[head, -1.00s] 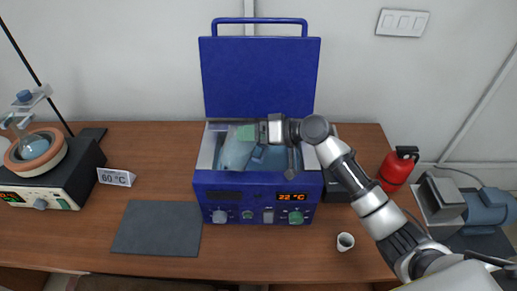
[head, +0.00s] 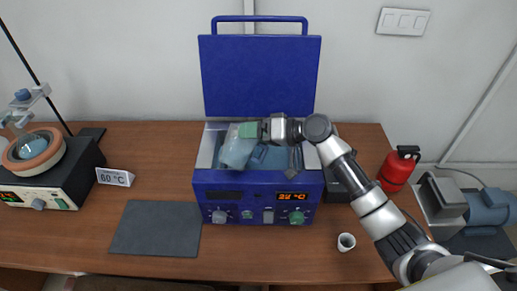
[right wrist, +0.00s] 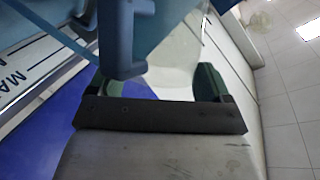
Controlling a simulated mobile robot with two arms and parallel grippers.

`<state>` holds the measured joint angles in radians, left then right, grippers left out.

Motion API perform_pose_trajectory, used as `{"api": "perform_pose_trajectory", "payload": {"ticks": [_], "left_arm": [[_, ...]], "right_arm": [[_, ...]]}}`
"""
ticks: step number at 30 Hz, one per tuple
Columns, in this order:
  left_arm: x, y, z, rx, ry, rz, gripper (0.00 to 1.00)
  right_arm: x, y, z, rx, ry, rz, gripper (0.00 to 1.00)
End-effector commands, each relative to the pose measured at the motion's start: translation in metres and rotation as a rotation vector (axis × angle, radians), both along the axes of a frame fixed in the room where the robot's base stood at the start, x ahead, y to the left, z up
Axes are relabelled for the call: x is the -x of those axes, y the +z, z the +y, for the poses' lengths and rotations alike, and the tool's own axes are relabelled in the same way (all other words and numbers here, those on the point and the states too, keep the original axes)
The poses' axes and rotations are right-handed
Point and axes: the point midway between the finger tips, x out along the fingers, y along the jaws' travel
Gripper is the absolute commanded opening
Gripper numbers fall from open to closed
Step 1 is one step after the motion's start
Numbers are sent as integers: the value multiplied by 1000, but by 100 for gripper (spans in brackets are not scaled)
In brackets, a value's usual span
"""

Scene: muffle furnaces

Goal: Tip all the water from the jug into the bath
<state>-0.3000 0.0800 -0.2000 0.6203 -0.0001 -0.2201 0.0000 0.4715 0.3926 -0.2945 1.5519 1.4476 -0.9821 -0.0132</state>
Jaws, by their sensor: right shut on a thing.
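The bath (head: 255,183) is a dark blue box with a raised blue lid (head: 260,75), open at the top, in the middle of the table in the head view. The jug (head: 236,152) is translucent pale blue and is held tilted over the left part of the bath's opening. My right gripper (head: 252,131) is shut on the jug, at its upper right. In the right wrist view my right gripper (right wrist: 160,88) has dark green fingertips, with blue jug parts (right wrist: 122,40) close in front. The water level inside the jug cannot be told. My left gripper is not in view.
A heating mantle with a flask (head: 33,150) stands at the left, beside a "60 °C" sign (head: 115,176). A grey mat (head: 156,228) lies front left. A small white cup (head: 346,241), a red extinguisher (head: 397,168) and a blue motor (head: 486,206) are at the right.

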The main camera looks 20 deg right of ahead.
Motion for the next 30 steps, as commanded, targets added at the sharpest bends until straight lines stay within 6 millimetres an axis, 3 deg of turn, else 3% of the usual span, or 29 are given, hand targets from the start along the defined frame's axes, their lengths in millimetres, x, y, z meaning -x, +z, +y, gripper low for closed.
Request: {"api": "perform_pose_trajectory", "payload": {"ticks": [30], "left_arm": [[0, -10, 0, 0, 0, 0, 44]], "right_arm": [[-3, -5, -3, -75, 0, 61, 25]]}}
